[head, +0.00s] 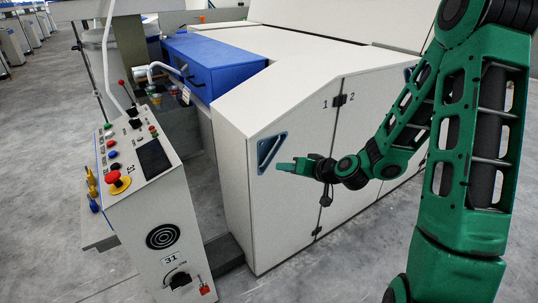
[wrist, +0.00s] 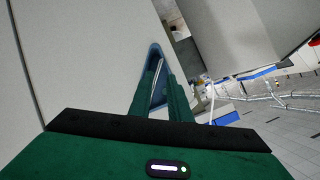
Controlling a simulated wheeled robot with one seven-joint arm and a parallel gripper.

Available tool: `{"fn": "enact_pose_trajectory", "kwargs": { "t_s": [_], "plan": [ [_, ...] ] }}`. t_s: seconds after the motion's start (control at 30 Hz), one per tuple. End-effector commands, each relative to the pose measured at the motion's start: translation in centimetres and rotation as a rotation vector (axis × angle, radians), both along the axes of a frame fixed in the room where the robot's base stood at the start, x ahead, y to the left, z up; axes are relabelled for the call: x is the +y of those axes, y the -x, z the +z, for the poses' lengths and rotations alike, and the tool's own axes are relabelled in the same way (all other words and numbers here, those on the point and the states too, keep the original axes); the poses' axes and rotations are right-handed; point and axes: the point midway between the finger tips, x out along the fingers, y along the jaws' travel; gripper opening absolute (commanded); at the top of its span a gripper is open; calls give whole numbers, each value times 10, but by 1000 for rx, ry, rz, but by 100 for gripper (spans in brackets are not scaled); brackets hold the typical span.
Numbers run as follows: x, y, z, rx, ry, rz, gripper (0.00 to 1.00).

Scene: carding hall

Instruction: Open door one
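Door one (head: 285,215) is the pale cabinet panel marked "1", and it looks closed, flush with the panel marked "2". Its blue triangular handle recess (head: 270,150) sits near the panel's upper left. My green gripper (head: 279,167) is in front of the door, its fingertips at the lower right of the recess. In the wrist view, the two fingers (wrist: 160,75) stand apart, with part of the blue recess (wrist: 157,52) and a pale strip showing between and beyond them. Nothing is visibly gripped. Whether the fingertips touch the handle cannot be told.
A control console (head: 150,200) with a red stop button stands left of the door, a narrow floor gap between them. A blue box (head: 212,62) is behind. Black hinges (head: 340,100) sit on the seam between the panels. Open grey floor lies in front.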

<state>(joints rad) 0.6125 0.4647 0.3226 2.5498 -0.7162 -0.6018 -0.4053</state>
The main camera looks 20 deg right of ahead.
Motion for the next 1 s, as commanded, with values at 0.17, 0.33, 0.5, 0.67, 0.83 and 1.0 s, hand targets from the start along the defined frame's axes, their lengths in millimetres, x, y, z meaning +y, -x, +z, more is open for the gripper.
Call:
{"fn": "enact_pose_trajectory", "kwargs": {
  "t_s": [0.17,0.33,0.5,0.67,0.83,1.0],
  "plan": [
    [-5,-22,7,-86,-117,-109,17],
    [-10,-31,11,-120,-159,-159,17],
    [-5,-44,7,-124,-161,-161,17],
    [3,-69,-1,-125,-160,-159,17],
    [12,-96,-10,-125,-160,-159,17],
    [18,-116,-17,-124,-160,-160,17]
  ]
}}
